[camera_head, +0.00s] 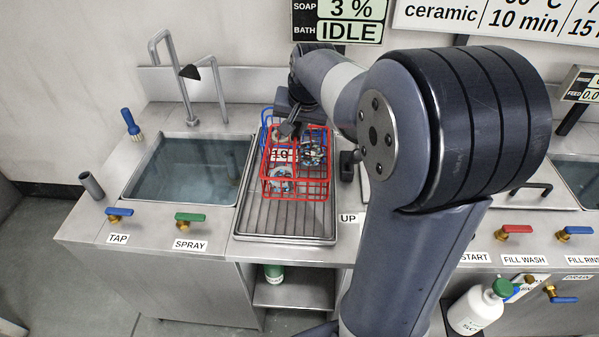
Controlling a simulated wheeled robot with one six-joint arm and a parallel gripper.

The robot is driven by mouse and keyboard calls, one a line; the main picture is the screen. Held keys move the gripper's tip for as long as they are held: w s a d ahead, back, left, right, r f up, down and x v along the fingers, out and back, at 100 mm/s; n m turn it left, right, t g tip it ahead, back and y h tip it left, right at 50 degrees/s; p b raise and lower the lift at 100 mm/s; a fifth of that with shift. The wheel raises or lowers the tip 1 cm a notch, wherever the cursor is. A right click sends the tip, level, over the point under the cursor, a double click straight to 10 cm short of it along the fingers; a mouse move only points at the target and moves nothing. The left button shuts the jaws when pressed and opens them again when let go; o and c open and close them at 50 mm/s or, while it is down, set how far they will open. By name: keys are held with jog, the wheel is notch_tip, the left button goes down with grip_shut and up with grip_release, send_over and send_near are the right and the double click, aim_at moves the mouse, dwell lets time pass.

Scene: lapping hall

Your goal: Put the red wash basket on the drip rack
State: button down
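The red wash basket (308,181) is a wire basket with several round parts and a small white tag in it. It is over the drip rack (285,222), a ridged metal tray right of the sink. It looks upright, but I cannot tell whether its base touches the rack. My gripper (290,130) is at the basket's far upper part, coming in from behind. Its fingertips are small and partly covered by my arm and the basket wires, so their grip on the basket is unclear.
A blue basket (265,117) shows partly behind the red one. The water-filled sink (185,170) with tall taps is at left. A dark handle (348,165) stands close to the red basket's right side. The rack's front part is bare. My arm hides the counter's middle.

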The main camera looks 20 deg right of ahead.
aim_at(298, 166)
jog(key=shift+s+d, duration=0.1)
jog(key=shift+d, duration=0.05)
notch_tip(298, 166, down, 10)
jog(key=shift+r, duration=0.1)
dwell(0.4)
jog(key=c, duration=1.8)
grip_release()
jog(key=shift+f, duration=0.3)
jog(key=o, duration=0.5)
jog(key=shift+c, duration=0.2)
jog(key=shift+r, duration=0.1)
jog(key=shift+s+r, duration=0.15)
jog(key=shift+r, duration=0.35)
jog(key=v, duration=1.1)
